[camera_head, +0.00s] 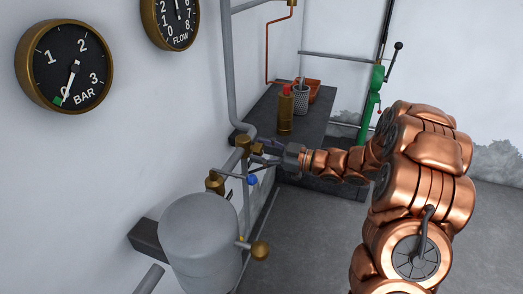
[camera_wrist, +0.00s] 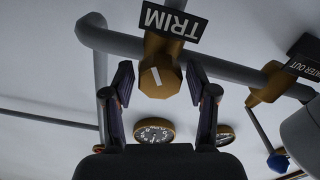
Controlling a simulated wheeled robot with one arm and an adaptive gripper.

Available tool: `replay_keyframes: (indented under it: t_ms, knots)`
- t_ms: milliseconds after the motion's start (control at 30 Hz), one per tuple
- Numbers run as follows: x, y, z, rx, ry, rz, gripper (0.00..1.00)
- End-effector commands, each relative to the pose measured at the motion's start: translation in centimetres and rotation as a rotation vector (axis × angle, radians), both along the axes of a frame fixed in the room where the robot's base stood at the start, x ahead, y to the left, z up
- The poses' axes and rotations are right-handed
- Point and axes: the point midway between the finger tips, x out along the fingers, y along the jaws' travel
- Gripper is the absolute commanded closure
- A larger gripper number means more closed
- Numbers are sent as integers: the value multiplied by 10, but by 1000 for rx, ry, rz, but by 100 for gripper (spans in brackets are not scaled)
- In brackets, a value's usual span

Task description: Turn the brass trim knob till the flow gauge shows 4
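The brass trim knob (camera_wrist: 160,78) has a white line on its face and sits below the TRIM label (camera_wrist: 173,20) in the wrist view. My gripper (camera_wrist: 159,72) is open, with one finger on each side of the knob and visible gaps between. In the head view my gripper (camera_head: 263,153) is at the brass fitting on the pipe; contact is hard to tell there. The flow gauge (camera_head: 176,17) is at the top of the head view, cut by the frame edge. Its needle points roughly upward; the exact reading is not visible.
A BAR gauge (camera_head: 64,66) hangs on the wall. A grey tank (camera_head: 199,240) stands below the pipes, with a blue knob (camera_head: 252,180) nearby. A dark bench (camera_head: 262,108) holds a bottle (camera_head: 285,112) and a cup.

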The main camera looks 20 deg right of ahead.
Motion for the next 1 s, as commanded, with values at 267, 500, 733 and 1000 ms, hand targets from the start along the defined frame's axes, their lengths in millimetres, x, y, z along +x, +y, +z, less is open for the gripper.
replay_keyframes:
  t_ms: [267,500,733,1000]
  knots:
    - [0,0,0,0,0,0,75]
    - [0,0,0,1,1,0,92]
    - [0,0,2,21,29,0,93]
    - [0,0,1,42,53,1,93]
